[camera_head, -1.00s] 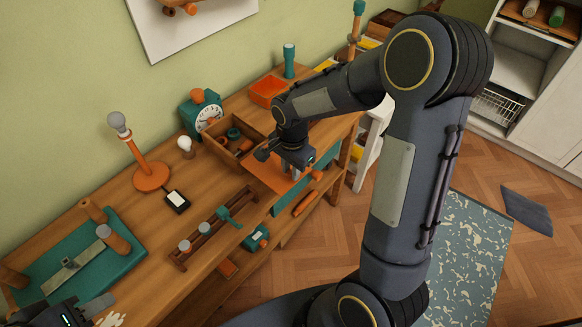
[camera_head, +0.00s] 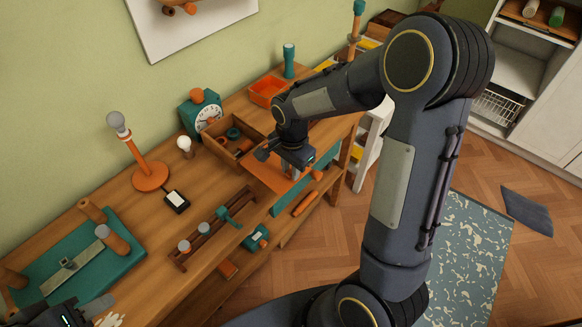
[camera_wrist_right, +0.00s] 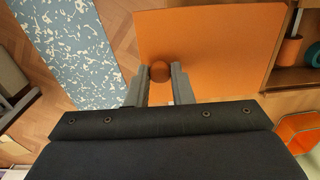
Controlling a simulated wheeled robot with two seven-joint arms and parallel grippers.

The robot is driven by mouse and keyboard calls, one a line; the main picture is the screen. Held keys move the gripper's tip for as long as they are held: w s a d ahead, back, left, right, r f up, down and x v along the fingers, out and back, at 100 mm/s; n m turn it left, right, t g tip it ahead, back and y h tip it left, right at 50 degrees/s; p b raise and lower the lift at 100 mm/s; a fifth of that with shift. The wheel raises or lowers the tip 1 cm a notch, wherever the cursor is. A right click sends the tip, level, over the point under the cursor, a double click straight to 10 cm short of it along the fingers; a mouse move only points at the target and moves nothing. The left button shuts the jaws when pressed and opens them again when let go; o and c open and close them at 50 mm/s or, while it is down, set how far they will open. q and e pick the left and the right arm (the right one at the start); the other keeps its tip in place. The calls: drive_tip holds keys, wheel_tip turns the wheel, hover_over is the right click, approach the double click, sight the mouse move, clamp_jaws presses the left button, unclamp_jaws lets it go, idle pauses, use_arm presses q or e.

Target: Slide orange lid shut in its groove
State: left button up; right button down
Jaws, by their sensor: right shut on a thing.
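The orange lid (camera_head: 262,170) is a flat panel at the near right side of the wooden box (camera_head: 216,150), whose inside is open to view. In the right wrist view the lid (camera_wrist_right: 215,45) lies flat with its edge along the box (camera_wrist_right: 290,78). I cannot tell how far that edge sits in the groove. My right gripper (camera_wrist_right: 160,78) is shut on the lid's round knob (camera_wrist_right: 160,71); in the head view it hides part of the lid. My left gripper (camera_head: 85,318) is only partly in view at the lower left corner, and its fingers are unclear.
The box holds small orange and teal items. An orange tray (camera_head: 267,90) and teal torch (camera_head: 289,62) stand behind it. A clock (camera_head: 207,117), a lamp (camera_head: 150,175) and a peg rack (camera_head: 212,228) stand on the desk (camera_head: 150,215). Open floor lies beyond the desk's front edge.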

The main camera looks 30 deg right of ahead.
sight(269, 162)
drive_tip(key=shift+w+a, duration=0.1)
drive_tip(key=shift+w, duration=0.2)
drive_tip(key=shift+s, duration=0.3)
drive_tip(key=shift+f, duration=0.1)
idle(0.5)
drive_tip(key=shift+w, duration=0.3)
idle(1.2)
drive_tip(key=shift+s, duration=0.3)
idle(0.5)
drive_tip(key=shift+r, duration=0.2)
idle(1.0)
drive_tip(key=shift+w+a+p, duration=0.1)
drive_tip(key=shift+w+a, duration=0.3)
drive_tip(key=shift+w, duration=0.85)
drive_tip(key=shift+w+a+p, duration=0.15)
drive_tip(key=shift+w+a, duration=0.25)
drive_tip(key=shift+w, duration=0.8)
drive_tip(key=shift+w+a+p, duration=0.1)
drive_tip(key=shift+w+a, duration=0.3)
drive_tip(key=shift+w, duration=0.85)
